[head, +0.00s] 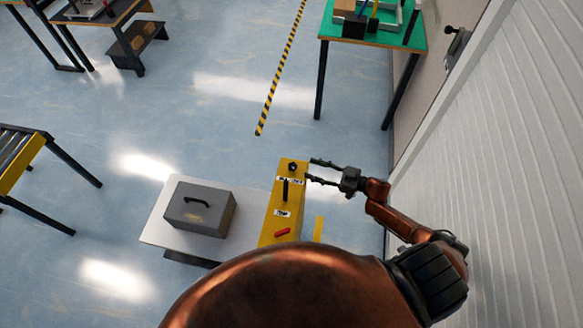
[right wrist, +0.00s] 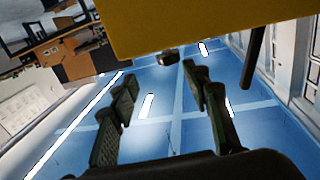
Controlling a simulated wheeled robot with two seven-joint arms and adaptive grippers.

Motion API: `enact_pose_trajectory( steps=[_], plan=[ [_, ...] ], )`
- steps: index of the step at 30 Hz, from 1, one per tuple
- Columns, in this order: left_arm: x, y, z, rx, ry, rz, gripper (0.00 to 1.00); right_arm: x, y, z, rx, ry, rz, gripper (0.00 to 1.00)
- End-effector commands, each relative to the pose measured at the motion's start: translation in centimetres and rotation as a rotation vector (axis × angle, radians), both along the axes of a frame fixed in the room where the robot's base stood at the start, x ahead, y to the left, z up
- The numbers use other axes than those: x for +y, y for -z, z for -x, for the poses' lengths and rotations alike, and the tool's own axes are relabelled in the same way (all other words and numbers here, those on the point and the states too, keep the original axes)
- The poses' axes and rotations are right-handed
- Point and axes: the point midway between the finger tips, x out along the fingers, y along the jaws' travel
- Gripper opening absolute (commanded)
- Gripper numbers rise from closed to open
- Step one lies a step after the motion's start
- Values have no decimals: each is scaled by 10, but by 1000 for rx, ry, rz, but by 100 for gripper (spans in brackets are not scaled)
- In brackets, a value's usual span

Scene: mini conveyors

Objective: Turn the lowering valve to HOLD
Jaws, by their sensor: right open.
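A yellow control box (head: 268,222) stands beside a low platform. On its top are a round black knob (head: 293,167) near the far end, a black upright lever (head: 285,188), white labels too small to read, and a red handle (head: 282,232) near me. I cannot tell by lettering which one is the lowering valve. My right gripper (head: 312,171) is open and empty, just right of the box's far end, fingers pointing left towards the knob. In the right wrist view the open fingers (right wrist: 158,80) are apart, with the black knob (right wrist: 168,58) beyond them, below the yellow box (right wrist: 200,25). My left gripper is out of view.
A grey case (head: 200,212) with a handle sits on the light platform (head: 156,228) left of the box. A corrugated wall (head: 500,170) runs close along the right. A green-topped table (head: 405,35) stands at the back. Open floor lies left and beyond.

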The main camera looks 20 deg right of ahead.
Motion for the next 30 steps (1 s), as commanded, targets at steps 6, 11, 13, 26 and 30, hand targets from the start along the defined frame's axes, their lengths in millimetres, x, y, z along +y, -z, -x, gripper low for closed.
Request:
enact_pose_trajectory(
  steps=[6, 11, 13, 26, 30],
  plan=[
    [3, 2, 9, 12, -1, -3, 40, 26, -6, -8, -32, -49, 7, 43],
    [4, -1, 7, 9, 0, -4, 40, 44, -7, -26, -32, -47, 7, 43],
    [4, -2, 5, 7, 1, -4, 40, 52, -6, -33, -30, -46, 9, 43],
    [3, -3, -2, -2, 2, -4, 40, 68, -4, -50, -28, -43, 11, 43],
    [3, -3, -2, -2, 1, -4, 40, 68, -4, -49, -28, -43, 11, 41]
  ],
)
